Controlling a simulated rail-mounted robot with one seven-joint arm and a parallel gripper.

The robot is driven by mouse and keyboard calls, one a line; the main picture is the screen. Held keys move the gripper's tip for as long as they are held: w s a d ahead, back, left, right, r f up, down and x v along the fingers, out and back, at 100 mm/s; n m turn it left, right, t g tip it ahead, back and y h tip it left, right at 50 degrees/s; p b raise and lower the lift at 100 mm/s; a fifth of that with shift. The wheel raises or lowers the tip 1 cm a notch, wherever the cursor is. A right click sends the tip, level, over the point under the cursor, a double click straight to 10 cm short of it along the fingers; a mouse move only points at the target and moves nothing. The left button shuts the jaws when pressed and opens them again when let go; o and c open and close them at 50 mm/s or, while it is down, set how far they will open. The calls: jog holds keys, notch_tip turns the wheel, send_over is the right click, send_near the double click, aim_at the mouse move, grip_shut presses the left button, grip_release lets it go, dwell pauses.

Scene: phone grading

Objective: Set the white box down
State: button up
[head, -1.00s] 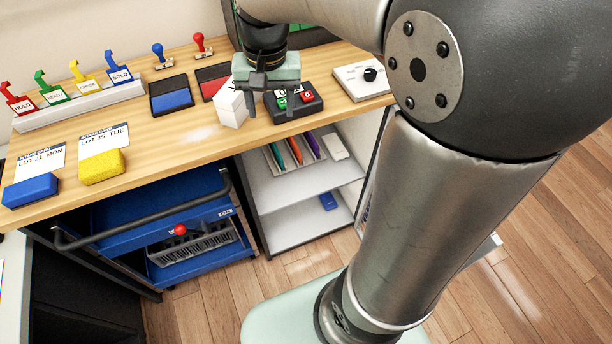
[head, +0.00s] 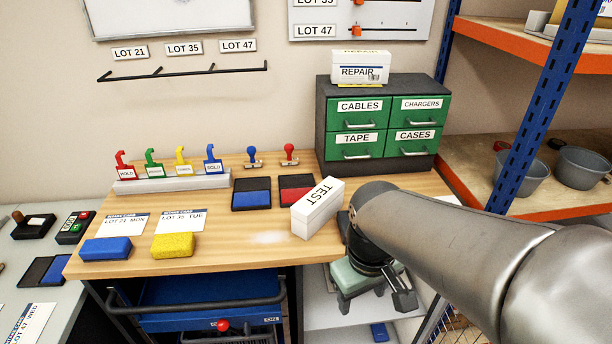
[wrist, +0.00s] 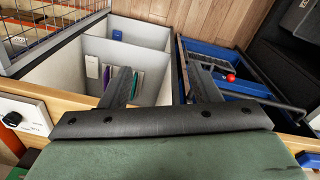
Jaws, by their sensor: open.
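The white box (head: 318,208), marked TEST on top, rests on the wooden bench (head: 215,245) near its front edge, just right of the red stamp pad. It stands by itself, with no finger on it. My gripper (head: 375,299) is to the right of the box and nearer the camera, at the bench's front edge, apart from the box. In the wrist view my gripper (wrist: 163,85) shows its two fingers apart with nothing between them, facing the shelves under the bench.
Blue (head: 251,197) and red (head: 296,189) stamp pads lie left of and behind the box. Green drawers (head: 360,146) stand behind it. Blue (head: 107,248) and yellow (head: 174,245) sponge-like blocks lie at the left. A white panel with a black knob (wrist: 13,119) shows in the wrist view.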

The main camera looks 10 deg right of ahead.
jog(key=w+a+r+n+t+h+b, duration=0.1)
jog(key=w+a+r+n, duration=0.15)
jog(key=w+n, duration=0.4)
jog(key=w+a+r+n+h+b, duration=0.1)
jog(key=w+r+n, duration=0.2)
jog(key=w+n, duration=0.35)
jog(key=n+t+b, duration=0.2)
jog(key=n, duration=0.8)
send_near(314, 197)
jog(key=shift+h, duration=0.4)
jog(key=x, duration=0.8)
jog(key=shift+a+f+b, duration=0.3)
jog(key=shift+f, duration=0.05)
jog(key=shift+d+x, duration=0.2)
jog(key=shift+x, duration=2.45)
jog(key=shift+r, duration=0.1)
jog(key=c, duration=1)
jog(key=shift+c, duration=0.2)
